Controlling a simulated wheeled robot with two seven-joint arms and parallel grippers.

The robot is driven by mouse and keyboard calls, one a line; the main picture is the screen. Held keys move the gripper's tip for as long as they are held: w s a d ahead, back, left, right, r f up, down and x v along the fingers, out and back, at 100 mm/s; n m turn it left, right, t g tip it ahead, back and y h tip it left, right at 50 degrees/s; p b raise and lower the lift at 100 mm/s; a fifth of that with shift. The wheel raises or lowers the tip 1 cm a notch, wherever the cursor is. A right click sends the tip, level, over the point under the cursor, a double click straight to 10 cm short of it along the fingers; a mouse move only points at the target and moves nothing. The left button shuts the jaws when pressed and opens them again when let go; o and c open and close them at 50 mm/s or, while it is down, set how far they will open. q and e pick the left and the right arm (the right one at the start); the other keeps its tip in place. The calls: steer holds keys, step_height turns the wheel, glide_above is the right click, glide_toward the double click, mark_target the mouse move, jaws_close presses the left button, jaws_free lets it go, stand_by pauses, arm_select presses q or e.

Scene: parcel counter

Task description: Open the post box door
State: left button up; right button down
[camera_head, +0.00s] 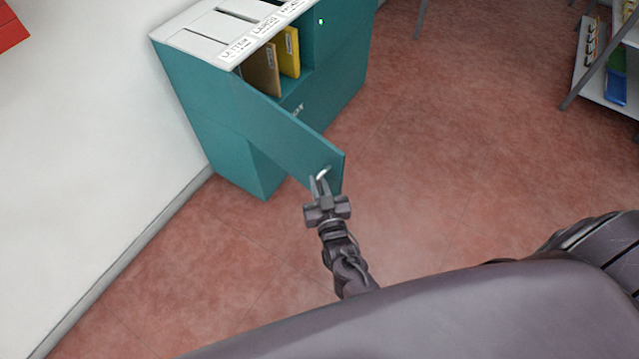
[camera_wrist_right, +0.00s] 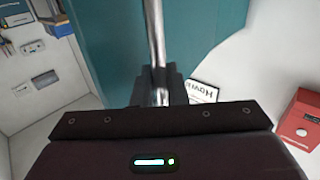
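The teal post box (camera_head: 205,100) stands against the white wall in the head view, with a white slotted top. Its door (camera_head: 290,135) is swung well out from the front, so the compartment behind it shows. My right gripper (camera_head: 319,184) is at the silver handle (camera_head: 323,173) near the door's free end. In the right wrist view the handle (camera_wrist_right: 154,35) runs down between the dark fingers (camera_wrist_right: 157,88), which look closed around it. The teal door surface (camera_wrist_right: 205,40) fills the area behind. My left gripper is not in view.
A yellow parcel (camera_head: 290,52) and a brown parcel (camera_head: 262,70) stand in the open compartment. A shelf rack (camera_head: 605,95) stands at the far right. The red floor (camera_head: 440,170) between is clear. A red box (camera_wrist_right: 302,120) shows in the wrist view.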

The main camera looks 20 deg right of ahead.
steer(key=c, duration=1.5)
jaws_free()
steer(key=shift+w+a, duration=0.15)
steer(key=shift+w, duration=0.05)
steer(key=shift+c, duration=0.2)
steer(key=shift+s, duration=0.1)
steer(key=s, duration=0.7)
steer(key=shift+s+a, duration=0.3)
steer(key=shift+a, duration=0.1)
steer(key=s+f+n+g+y, duration=0.1)
steer(key=s+f+g, duration=0.25)
steer(key=f, duration=0.35)
steer(key=s+f+n+g+y+p, duration=0.1)
steer(key=s+f+g, duration=0.1)
steer(key=s+f, duration=0.45)
steer(key=s+f+n+g+y, duration=0.1)
steer(key=s+f+g, duration=0.15)
steer(key=f, duration=0.65)
steer(key=s+d+f+g, duration=0.3)
steer(key=s+f+g, duration=0.1)
steer(key=s, duration=0.6)
steer(key=s+d+f+g+h+p, duration=0.1)
steer(key=s+d+f+g, duration=0.3)
steer(key=s, duration=0.6)
step_height(320, 180, down, 2)
steer(key=shift+f+n+g, duration=0.1)
steer(key=shift+n+g, duration=0.2)
steer(key=shift+g, duration=0.2)
